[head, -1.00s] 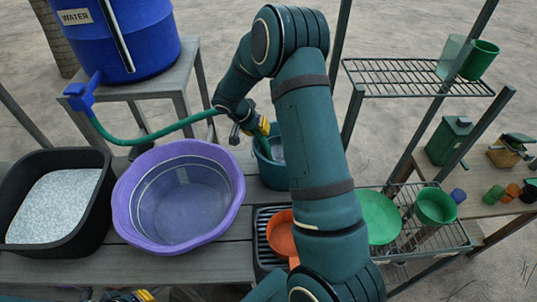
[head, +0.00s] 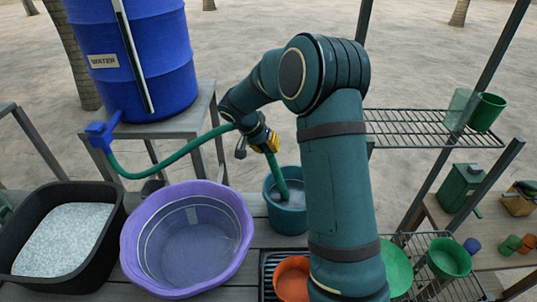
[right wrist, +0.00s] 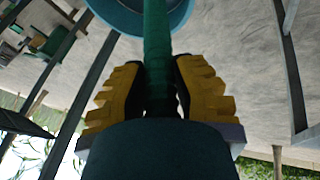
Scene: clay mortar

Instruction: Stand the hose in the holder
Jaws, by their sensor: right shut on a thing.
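The green hose (head: 183,152) runs from the blue tap (head: 101,133) of the water barrel to my right gripper (head: 268,146). My right gripper is shut on the hose, above the teal bucket (head: 290,221). The hose's free end points down into the bucket mouth. In the right wrist view the hose (right wrist: 157,55) passes between the yellow fingers (right wrist: 160,90), with the bucket rim (right wrist: 185,14) beyond. A small dark cup-like thing (head: 152,187) stands behind the purple basin; I cannot tell if it is the holder. My left gripper is not in view.
The purple basin (head: 240,262) and the black tub (head: 14,262) of pale grains stand left of the bucket. An orange bowl (head: 292,280) is in front of it. The blue barrel (head: 165,70) stands on a grey stand. Wire racks (head: 420,128) are at the right.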

